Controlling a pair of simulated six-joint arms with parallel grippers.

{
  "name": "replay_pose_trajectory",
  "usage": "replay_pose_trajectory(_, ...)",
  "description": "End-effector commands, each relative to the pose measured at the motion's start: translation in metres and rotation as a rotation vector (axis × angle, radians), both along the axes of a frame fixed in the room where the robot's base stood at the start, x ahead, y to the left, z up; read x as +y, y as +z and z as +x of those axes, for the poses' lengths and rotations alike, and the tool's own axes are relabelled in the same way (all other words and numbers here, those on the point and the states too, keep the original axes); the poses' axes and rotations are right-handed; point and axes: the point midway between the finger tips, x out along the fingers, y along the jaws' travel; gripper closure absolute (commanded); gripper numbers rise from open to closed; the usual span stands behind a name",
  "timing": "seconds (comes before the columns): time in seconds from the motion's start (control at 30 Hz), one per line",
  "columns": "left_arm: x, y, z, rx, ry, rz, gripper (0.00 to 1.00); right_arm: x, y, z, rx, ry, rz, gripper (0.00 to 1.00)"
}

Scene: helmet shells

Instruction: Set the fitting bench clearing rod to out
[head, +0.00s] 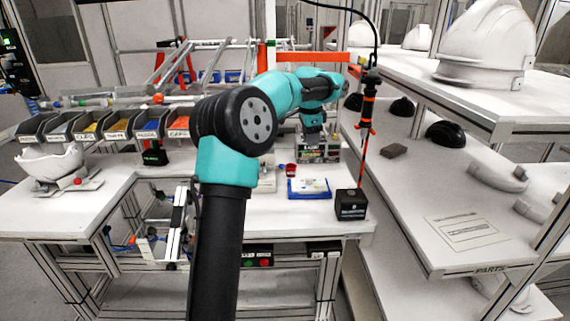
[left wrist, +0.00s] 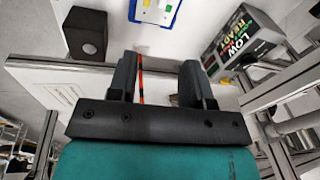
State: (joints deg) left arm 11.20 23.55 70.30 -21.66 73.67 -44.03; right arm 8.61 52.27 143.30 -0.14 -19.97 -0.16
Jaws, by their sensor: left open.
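My left arm rises through the middle of the head view and reaches over the bench. Its gripper (head: 313,136) is small and partly hidden there, close to the dark printed box. In the left wrist view the two dark fingers of this gripper (left wrist: 157,78) stand apart with nothing gripped. A thin orange-and-black rod (head: 364,140) stands or hangs upright at the bench's right side; a piece like it (left wrist: 141,85) shows between the fingers, apparently beyond them. I cannot tell whether this is the clearing rod. My right gripper is not in view.
A black cube (head: 350,204) and a blue-edged tray (head: 309,195) lie on the bench's right part, near the printed box (head: 320,153). Labelled bins (head: 88,130) line the left back. Shelves with helmet shells (head: 487,45) stand close on the right.

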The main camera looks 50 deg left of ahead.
Motion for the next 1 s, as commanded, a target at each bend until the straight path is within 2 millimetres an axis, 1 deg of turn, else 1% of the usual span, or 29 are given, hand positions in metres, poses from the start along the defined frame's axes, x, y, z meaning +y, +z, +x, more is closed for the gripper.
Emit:
replay_pose_trajectory(0.03,0.03,0.012,-0.012,0.01,-0.003,0.023,0.54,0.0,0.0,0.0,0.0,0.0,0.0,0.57)
replay_pose_trajectory(0.1,0.059,0.024,-0.028,0.029,-0.022,0.049,0.54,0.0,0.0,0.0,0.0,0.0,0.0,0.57)
replay_pose_trajectory(0.2,0.081,0.034,-0.042,0.048,-0.041,0.069,0.54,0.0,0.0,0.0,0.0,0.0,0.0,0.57)
replay_pose_trajectory(0.23,0.084,0.036,-0.044,0.051,-0.044,0.072,0.54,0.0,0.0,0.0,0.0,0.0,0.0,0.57)
replay_pose_trajectory(0.33,0.088,0.038,-0.046,0.056,-0.05,0.076,0.54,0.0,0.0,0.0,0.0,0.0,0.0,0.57)
replay_pose_trajectory(0.67,0.087,0.035,-0.046,0.056,-0.051,0.075,0.54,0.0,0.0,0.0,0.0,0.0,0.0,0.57)
replay_pose_trajectory(0.77,0.088,0.029,-0.045,0.058,-0.049,0.075,0.54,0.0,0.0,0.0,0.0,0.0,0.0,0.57)
replay_pose_trajectory(0.87,0.089,0.019,-0.044,0.058,-0.049,0.075,0.54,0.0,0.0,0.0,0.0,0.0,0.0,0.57)
replay_pose_trajectory(1.0,0.091,-0.001,-0.042,0.06,-0.049,0.074,0.54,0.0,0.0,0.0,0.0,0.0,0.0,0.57)
